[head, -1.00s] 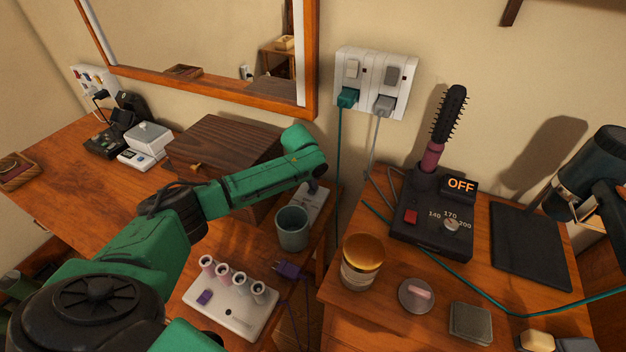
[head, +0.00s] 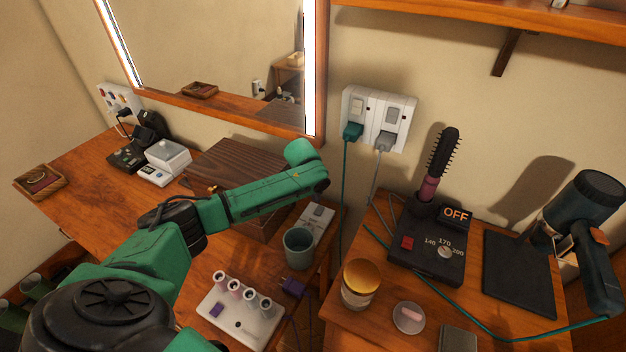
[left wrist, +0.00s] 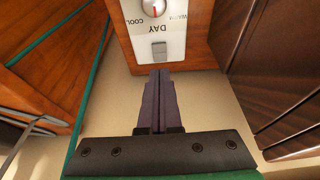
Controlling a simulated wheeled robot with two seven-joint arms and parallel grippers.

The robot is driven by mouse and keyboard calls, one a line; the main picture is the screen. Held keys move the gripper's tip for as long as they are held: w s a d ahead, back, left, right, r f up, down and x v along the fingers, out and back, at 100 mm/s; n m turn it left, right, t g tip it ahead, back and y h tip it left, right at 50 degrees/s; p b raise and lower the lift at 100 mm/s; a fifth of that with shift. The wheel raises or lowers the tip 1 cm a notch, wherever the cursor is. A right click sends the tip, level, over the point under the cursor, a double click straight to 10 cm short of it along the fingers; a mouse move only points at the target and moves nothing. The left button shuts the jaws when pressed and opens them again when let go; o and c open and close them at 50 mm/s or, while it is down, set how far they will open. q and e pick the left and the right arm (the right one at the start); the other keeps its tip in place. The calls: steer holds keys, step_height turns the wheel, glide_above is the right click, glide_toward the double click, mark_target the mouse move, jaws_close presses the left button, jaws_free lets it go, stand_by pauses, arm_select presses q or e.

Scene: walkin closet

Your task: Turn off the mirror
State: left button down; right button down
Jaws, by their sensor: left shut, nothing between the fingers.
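The wall mirror (head: 215,45) has a wooden frame, and its side light strips (head: 309,75) glow bright white. A white control plate (head: 318,219) lies on the desk's right end, partly hidden by my left arm. In the left wrist view the control plate (left wrist: 172,45) carries a round red-and-white knob (left wrist: 154,7), the words COOL, WARM and DAY, and a grey switch (left wrist: 159,49). My left gripper (left wrist: 160,76) is shut and empty, its tips just short of the switch or at its edge; I cannot tell if they touch. My right gripper is out of view.
A dark wooden box (head: 245,160) and a grey-green cup (head: 298,248) flank the plate. A socket panel (head: 379,118) with hanging cables is on the wall. A hot-brush stand (head: 428,245) reading OFF and a jar (head: 360,284) stand on the right table.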

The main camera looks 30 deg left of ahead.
arm_select(q)
steer(key=v, duration=0.7)
steer(key=shift+s+r+b, duration=0.2)
steer(key=shift+b, duration=0.15)
steer(key=shift+w, duration=0.1)
steer(key=shift+w+d+r+b, duration=0.1)
steer(key=shift+w+r+b, duration=0.05)
steer(key=shift+w+b, duration=0.75)
steer(key=shift+s, duration=0.15)
